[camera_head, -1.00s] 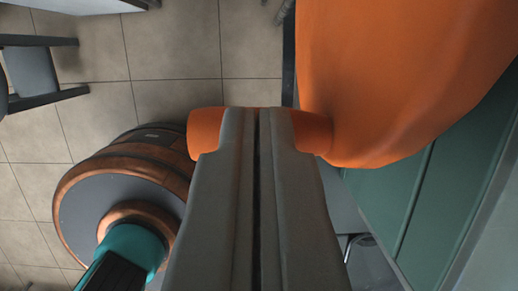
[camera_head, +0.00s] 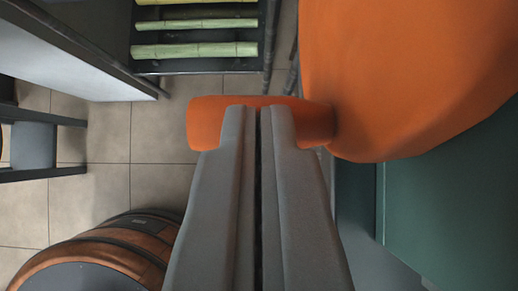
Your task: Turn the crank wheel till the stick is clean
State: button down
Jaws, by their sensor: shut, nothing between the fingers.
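The orange crank wheel (camera_head: 410,75) fills the upper right, cut off by the picture's edge. An orange handle-like bar (camera_head: 207,122) reaches left from it, behind my fingertips. My gripper (camera_head: 259,110) is in the middle, its two long grey fingers shut together with nothing between them. The fingertips overlap the bar in the picture; I cannot tell whether they touch it. Several pale green sugarcane sticks (camera_head: 195,51) lie on a dark rack at the top. No stick shows in a press here.
A wooden barrel (camera_head: 100,255) with a grey top stands at the lower left. A dark green panel (camera_head: 455,195) is at the right. A chair (camera_head: 35,150) and a grey-white counter (camera_head: 70,60) are at the left. Tiled floor (camera_head: 150,150) lies between.

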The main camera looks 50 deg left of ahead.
notch_tip(320, 180, down, 7)
jog(key=t+y, duration=0.3)
jog(key=y, duration=0.2)
jog(key=shift+w+a+t, duration=0.3)
jog(key=shift+a+t, duration=0.1)
dwell(0.5)
jog(key=shift+f, duration=0.1)
dwell(0.5)
